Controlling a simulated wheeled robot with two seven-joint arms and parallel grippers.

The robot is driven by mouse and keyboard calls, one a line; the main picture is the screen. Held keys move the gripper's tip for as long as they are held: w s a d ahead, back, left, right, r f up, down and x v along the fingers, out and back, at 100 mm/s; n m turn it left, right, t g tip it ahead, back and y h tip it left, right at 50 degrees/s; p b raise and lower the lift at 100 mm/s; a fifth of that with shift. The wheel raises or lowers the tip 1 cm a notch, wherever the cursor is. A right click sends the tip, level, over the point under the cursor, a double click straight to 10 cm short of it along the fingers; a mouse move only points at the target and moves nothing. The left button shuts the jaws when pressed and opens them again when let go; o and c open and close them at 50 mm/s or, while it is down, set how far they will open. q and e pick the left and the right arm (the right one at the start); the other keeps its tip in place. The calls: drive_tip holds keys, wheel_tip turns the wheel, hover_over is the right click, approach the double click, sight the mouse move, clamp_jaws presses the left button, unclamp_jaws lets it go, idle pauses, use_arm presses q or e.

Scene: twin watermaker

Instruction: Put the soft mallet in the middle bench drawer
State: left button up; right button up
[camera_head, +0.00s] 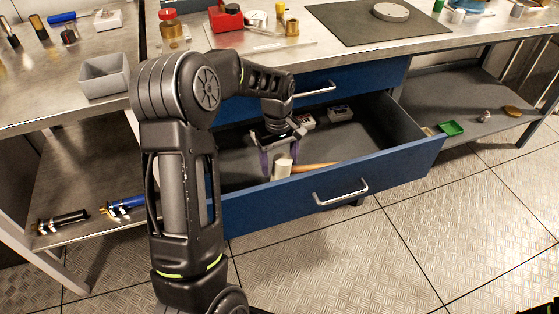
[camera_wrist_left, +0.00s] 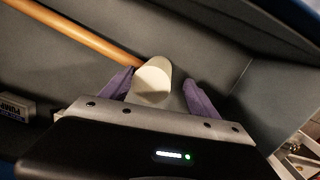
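The soft mallet, with a pale cylindrical head (camera_head: 283,169) and a wooden handle (camera_head: 315,166), is inside the open blue bench drawer (camera_head: 400,168), near its front wall. In the left wrist view the mallet head (camera_wrist_left: 153,82) is between the two purple fingers, and the handle (camera_wrist_left: 85,35) runs to the upper left. My left gripper (camera_head: 278,162) reaches down into the drawer. Its fingers (camera_wrist_left: 160,92) are apart, with a visible gap between the head and the right finger. My right gripper is not in view.
Small boxes (camera_head: 340,114) lie at the back of the drawer; one labelled box (camera_wrist_left: 17,108) shows in the left wrist view. A shut blue drawer (camera_head: 365,78) is above the open one. The benchtop (camera_head: 420,50) holds jars, a red box (camera_head: 226,18) and a dark mat (camera_head: 345,25).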

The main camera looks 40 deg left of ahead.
use_arm(q)
drive_tip(key=shift+r, duration=0.1)
wheel_tip(320, 180, up, 12)
drive_tip(key=p, duration=0.2)
drive_tip(key=shift+a, duration=0.35)
drive_tip(key=shift+w, duration=0.15)
drive_tip(key=shift+c, duration=0.2)
idle(1.1)
